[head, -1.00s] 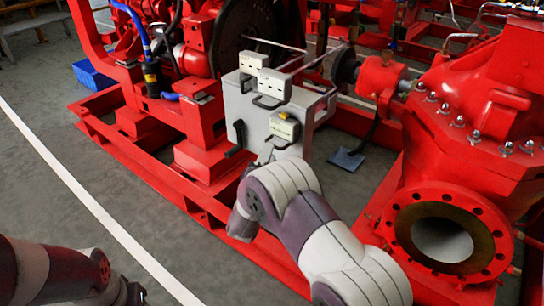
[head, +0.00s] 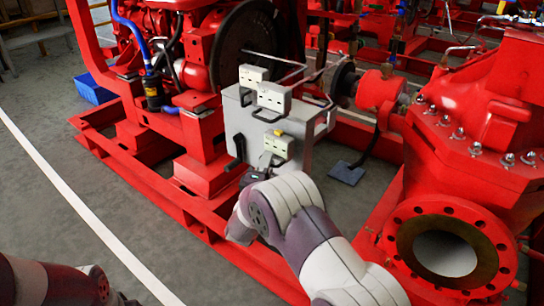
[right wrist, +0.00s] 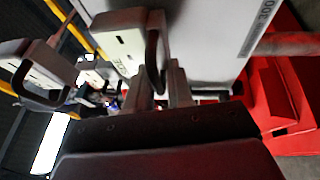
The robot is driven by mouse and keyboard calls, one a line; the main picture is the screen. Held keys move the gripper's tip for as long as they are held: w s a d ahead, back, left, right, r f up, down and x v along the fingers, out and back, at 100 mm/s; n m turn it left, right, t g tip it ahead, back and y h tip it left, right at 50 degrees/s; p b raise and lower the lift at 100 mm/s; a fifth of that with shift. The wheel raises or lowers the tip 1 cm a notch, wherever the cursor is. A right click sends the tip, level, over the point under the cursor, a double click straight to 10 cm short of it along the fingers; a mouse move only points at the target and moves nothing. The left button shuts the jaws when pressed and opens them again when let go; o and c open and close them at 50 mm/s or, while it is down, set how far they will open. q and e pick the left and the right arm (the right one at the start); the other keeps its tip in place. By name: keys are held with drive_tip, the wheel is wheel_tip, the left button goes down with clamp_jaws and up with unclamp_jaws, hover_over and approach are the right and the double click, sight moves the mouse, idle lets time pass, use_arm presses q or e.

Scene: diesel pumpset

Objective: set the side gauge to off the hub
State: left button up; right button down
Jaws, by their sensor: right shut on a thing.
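The side gauge (head: 279,145) is a pale block with a yellow patch on top and a dark handle, low at the front of the grey box (head: 236,122). My right gripper (head: 262,166) is shut on its handle. In the right wrist view, the fingers (right wrist: 162,88) close around the dark handle of a pale block (right wrist: 118,38). The block looks tilted and close to the grey wall; I cannot tell whether it touches it. Which part is the hub is not clear.
Two similar pale blocks with handles, a rear one (head: 252,75) and a nearer one (head: 273,97), sit on top of the box. A red frame rail (head: 150,180) runs in front. A red pump with a round flange (head: 447,250) stands at right. Open floor lies at left.

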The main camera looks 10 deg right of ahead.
drive_tip(key=shift+s+a+r+p, duration=0.15)
drive_tip(key=shift+s+a+r, duration=0.1)
drive_tip(key=shift+a, duration=0.15)
drive_tip(key=shift+s+a+r+p, duration=0.15)
drive_tip(key=shift+a+r, duration=0.05)
drive_tip(key=shift+a, duration=0.15)
drive_tip(key=shift+s+a+f, duration=0.25)
drive_tip(key=shift+s+f, duration=0.05)
drive_tip(key=c, duration=1.2)
unclamp_jaws()
drive_tip(key=shift+c, duration=0.2)
drive_tip(key=shift+o, duration=0.2)
drive_tip(key=shift+s+a+r, duration=0.1)
drive_tip(key=shift+a+r, duration=0.05)
use_arm(q)
drive_tip(key=shift+r, duration=0.8)
wheel_tip(320, 180, up, 6)
drive_tip(key=p, duration=0.5)
drive_tip(key=shift+f+p, duration=0.2)
drive_tip(key=shift+p, duration=0.1)
use_arm(e)
drive_tip(key=v, duration=1.2)
drive_tip(key=shift+s, duration=0.25)
